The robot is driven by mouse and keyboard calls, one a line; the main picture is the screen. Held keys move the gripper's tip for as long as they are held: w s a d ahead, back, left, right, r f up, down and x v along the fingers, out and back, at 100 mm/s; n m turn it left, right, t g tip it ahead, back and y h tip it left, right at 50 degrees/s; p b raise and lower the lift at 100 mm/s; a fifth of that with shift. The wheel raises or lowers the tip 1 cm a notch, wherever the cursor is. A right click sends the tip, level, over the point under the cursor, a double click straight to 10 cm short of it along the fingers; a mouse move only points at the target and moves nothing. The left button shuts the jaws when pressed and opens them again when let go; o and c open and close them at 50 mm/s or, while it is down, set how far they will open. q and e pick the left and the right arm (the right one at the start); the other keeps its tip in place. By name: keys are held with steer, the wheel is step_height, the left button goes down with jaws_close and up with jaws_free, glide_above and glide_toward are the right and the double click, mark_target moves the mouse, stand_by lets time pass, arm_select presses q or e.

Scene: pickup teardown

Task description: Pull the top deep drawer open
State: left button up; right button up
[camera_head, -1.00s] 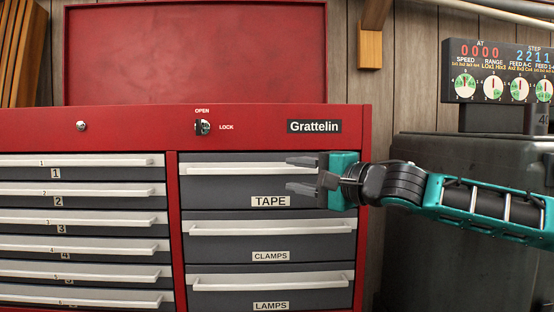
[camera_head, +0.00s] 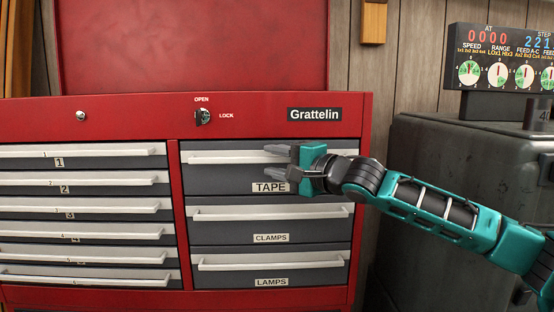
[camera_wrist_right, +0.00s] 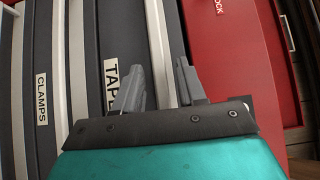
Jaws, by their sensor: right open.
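The top deep drawer (camera_head: 220,179), labelled TAPE, is shut in the right column of the red tool chest. Its long pale handle (camera_head: 225,158) runs along its upper edge. My right gripper (camera_head: 276,161) is open in front of the right half of this drawer, with one finger at about the handle's height and one below. In the right wrist view, the gripper's two fingers (camera_wrist_right: 160,85) lie on either side of the handle (camera_wrist_right: 158,45); I cannot tell whether they touch it. My left gripper is not in view.
The CLAMPS drawer (camera_head: 225,228) and LAMPS drawer (camera_head: 225,279) below are shut, as are several shallow drawers (camera_head: 80,183) on the left. The chest's raised red lid (camera_head: 190,45) stands behind. A dark cabinet (camera_head: 450,150) with a control box (camera_head: 500,58) stands at the right.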

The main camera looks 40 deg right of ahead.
steer(key=c, duration=0.5)
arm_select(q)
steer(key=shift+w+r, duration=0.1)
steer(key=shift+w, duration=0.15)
arm_select(e)
jaws_close()
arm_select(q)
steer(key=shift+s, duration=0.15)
arm_select(e)
steer(key=shift+a, duration=0.1)
